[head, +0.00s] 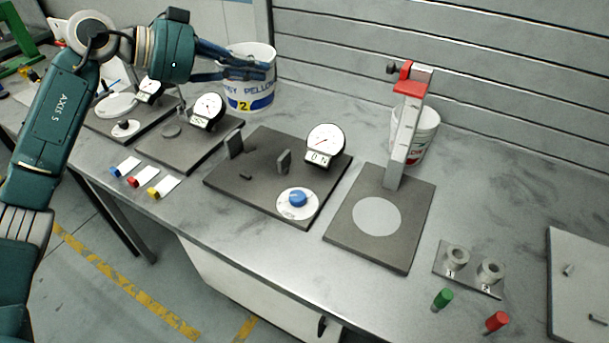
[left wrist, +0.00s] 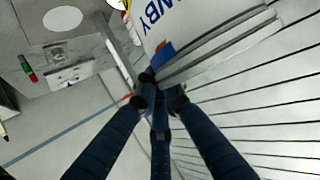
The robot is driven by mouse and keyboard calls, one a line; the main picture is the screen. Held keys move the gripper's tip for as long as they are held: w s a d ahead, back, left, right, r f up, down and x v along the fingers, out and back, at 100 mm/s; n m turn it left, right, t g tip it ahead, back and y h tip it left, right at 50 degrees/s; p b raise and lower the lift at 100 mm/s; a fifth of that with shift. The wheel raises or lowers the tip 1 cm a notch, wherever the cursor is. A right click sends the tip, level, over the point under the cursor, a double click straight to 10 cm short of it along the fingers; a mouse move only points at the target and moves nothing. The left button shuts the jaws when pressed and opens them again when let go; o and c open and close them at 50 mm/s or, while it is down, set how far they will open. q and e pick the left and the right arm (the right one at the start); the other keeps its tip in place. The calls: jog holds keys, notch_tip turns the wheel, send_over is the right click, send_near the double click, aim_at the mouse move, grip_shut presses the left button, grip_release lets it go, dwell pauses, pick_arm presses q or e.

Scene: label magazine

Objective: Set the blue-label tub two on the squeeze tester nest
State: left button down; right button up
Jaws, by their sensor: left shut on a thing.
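The blue-label tub two (head: 250,98) is white, with blue lettering and a yellow "2" patch, at the back of the bench near the wall. My left gripper (head: 266,70) is shut on its upper part, with dark fingers across its near side. The tub also shows close up at the top of the left wrist view (left wrist: 200,25). It looks roughly upright; I cannot tell whether it touches the bench. A dark plate with two small upright jaws, a dial and a blue knob, seemingly the squeeze tester (head: 255,160), sits mid-bench with nothing between its jaws. My right gripper is out of view.
A red-topped post (head: 405,130) stands on a plate with a pale disc, a red-label tub (head: 428,125) behind it. Dial testers (head: 190,150) stand left. Coloured label tags (head: 150,180) lie in front. A ribbed wall (head: 480,60) bounds the back.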

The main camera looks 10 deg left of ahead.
aim_at(243, 101)
pick_arm(q)
jog(key=shift+w+f, duration=0.2)
jog(key=shift+w, duration=0.25)
jog(key=shift+n, duration=0.3)
jog(key=f, duration=0.5)
jog(key=a+f+p, duration=0.1)
jog(key=f, duration=0.2)
jog(key=shift+w+f, duration=0.1)
jog(key=shift+w, duration=0.2)
notch_tip(243, 101, down, 12)
jog(key=p, duration=0.1)
jog(key=shift+d, duration=0.2)
jog(key=c, duration=1.9)
grip_release()
jog(key=shift+s, duration=0.1)
jog(key=shift+o, duration=0.2)
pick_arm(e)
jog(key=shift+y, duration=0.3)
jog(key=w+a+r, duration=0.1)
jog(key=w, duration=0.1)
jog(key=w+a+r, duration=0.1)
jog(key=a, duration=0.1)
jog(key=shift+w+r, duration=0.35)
